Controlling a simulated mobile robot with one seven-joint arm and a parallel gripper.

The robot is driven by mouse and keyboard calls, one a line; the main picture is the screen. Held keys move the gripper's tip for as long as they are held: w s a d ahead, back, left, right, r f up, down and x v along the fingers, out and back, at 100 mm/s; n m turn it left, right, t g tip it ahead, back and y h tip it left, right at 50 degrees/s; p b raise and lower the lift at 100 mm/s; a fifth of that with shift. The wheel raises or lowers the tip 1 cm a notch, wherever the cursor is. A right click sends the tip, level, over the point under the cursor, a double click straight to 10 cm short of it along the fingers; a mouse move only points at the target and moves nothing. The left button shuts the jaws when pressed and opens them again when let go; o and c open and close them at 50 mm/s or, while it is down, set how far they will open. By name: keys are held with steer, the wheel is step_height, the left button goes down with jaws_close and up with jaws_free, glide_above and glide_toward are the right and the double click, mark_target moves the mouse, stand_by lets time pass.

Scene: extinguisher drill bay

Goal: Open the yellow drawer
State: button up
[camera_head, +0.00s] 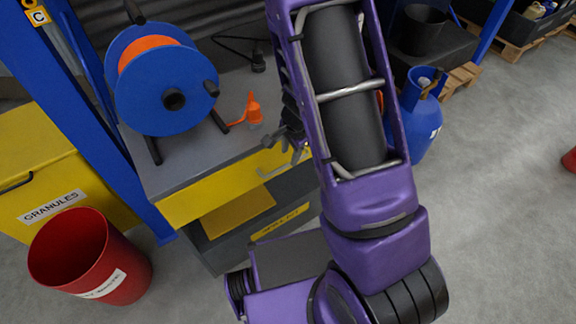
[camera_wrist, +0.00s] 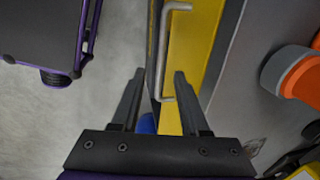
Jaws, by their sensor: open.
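The yellow drawer (camera_head: 215,193) is the yellow front just under the grey worktop in the head view; it looks flush with the bench. Its silver bar handle (camera_wrist: 164,50) shows in the wrist view along the yellow front (camera_wrist: 198,40). My gripper (camera_wrist: 160,76) is open and empty. In the wrist view the near end of the handle lies between the lines of the two fingertips, with no contact visible. In the head view my gripper (camera_head: 287,143) is at the drawer's right part, and my arm hides the drawer's right end.
A blue reel (camera_head: 190,88) and an orange nozzle (camera_head: 254,108) stand on the worktop (camera_head: 170,172). A red bin (camera_head: 125,265) and a yellow granules box (camera_head: 30,155) are at left. A blue cylinder (camera_head: 423,115) stands behind my arm.

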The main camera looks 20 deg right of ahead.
mark_target(288, 166)
steer(key=f, duration=0.2)
steer(key=w+f+b, duration=0.1)
steer(key=f, duration=0.1)
steer(key=shift+a+f, duration=0.15)
steer(key=shift+f, duration=0.25)
jaws_close()
stand_by(1.1)
